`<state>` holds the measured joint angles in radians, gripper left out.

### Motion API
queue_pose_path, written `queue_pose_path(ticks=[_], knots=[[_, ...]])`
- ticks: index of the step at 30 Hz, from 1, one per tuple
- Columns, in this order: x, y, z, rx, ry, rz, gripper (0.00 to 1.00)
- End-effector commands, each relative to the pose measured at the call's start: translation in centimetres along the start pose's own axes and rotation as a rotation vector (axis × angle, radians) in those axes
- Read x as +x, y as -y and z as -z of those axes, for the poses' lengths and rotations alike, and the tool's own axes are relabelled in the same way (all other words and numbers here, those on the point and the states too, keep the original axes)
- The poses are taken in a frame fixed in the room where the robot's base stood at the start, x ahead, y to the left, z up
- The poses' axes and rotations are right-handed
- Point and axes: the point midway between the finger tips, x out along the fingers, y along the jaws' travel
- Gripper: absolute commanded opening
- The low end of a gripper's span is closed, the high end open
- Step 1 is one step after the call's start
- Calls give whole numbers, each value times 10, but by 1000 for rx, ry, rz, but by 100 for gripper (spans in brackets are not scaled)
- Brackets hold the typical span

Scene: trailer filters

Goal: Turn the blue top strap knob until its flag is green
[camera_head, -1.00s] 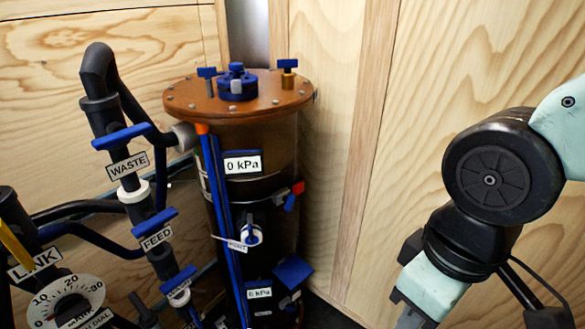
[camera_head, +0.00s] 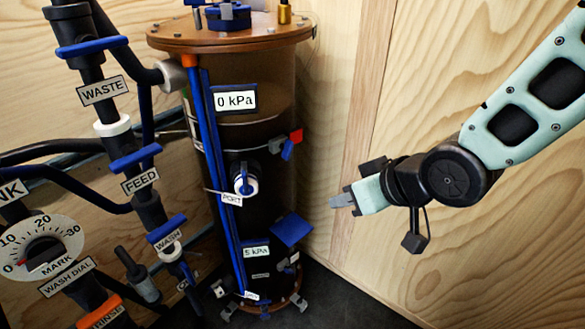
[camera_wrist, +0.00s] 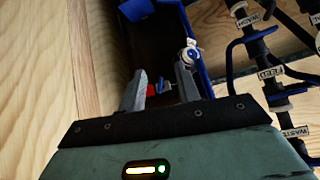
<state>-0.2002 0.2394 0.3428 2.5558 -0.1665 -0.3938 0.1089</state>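The blue strap knob (camera_head: 288,150) with a red flag (camera_head: 297,135) sits on the upper right side of the dark cylindrical filter tank (camera_head: 270,85). The flag shows red. In the wrist view the red flag (camera_wrist: 152,90) appears between my finger tips, with a bit of blue beside it; the knob is small and dark there. My gripper (camera_head: 337,201) is to the right of the tank and lower than the knob in the head view, apart from it. In the wrist view my gripper (camera_wrist: 160,85) has its two fingers spread with nothing between them.
A blue-handled port valve (camera_head: 244,182) is on the tank's front, and a blue square plate (camera_head: 292,230) juts out lower right. Pipes with WASTE, FEED and WASH handles stand left, above a wash dial (camera_head: 40,250). A wooden wall (camera_head: 400,100) is behind my arm.

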Motion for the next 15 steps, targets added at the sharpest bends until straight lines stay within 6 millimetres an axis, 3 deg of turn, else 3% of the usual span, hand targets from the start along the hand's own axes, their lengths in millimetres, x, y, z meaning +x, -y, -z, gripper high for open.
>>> queue_pose_path(ticks=[1, 6, 10, 15], knots=[[24, -9, -7, 17, -65, 14, 33], [60, -28, 2, 75, -334, 83, 33], [72, -41, 6, 128, -527, 142, 33], [72, -53, 8, 185, -705, 200, 33]])
